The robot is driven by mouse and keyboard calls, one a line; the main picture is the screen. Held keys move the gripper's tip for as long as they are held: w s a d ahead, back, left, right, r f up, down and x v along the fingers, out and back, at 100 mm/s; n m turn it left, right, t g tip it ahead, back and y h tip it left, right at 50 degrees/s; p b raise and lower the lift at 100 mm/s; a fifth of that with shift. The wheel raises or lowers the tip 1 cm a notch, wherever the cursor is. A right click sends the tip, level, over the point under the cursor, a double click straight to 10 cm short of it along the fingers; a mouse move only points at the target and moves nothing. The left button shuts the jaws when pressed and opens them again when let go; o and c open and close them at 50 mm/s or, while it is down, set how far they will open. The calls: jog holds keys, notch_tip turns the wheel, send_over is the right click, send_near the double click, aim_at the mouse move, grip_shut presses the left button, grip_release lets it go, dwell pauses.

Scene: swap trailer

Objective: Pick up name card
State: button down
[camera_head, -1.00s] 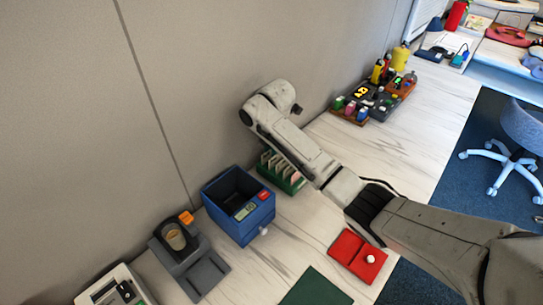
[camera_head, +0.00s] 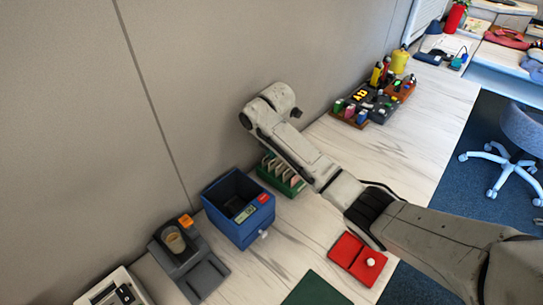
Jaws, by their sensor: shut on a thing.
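A green rack (camera_head: 291,189) stands on the bench against the wall, right of the blue bin. Several pale cards (camera_head: 279,170) stand upright in its slots; which one is the name card I cannot tell. My arm reaches from the lower right to above the rack and hides part of its right side. My gripper's fingers are not visible, so what they hold does not show.
A blue open bin (camera_head: 238,208) stands left of the rack. A grey cup station (camera_head: 186,258) is further left. A dark tray of coloured items (camera_head: 376,101) sits beyond my arm.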

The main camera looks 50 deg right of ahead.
jog(key=shift+r, duration=0.1)
notch_tip(320, 180, up, 12)
jog(key=s+p, duration=0.9)
jog(key=s, duration=0.9)
jog(key=shift+d+r, duration=0.2)
jog(key=shift+d, duration=0.1)
